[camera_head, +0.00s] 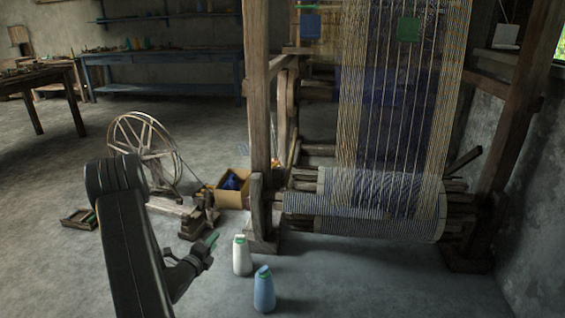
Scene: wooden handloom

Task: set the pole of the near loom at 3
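The near loom (260,110) is a tall wooden frame on the right, with striped and dark blue warp hanging down its front. Woven cloth (365,190) is wound around the low front beam. A short dark pole (464,160) sticks up at a slant by the right end of this beam. No number marks are readable on it. My gripper (207,250) is low at the lower middle, left of the loom and well apart from the pole. A small green piece shows at its tip. Whether this is part of it or held is unclear, as is its opening.
A white bottle-shaped cone (242,256) and a blue one (264,290) stand on the floor between my gripper and the loom. A spinning wheel (145,150), a yellow box (232,190) and a small tray (80,218) are farther left.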

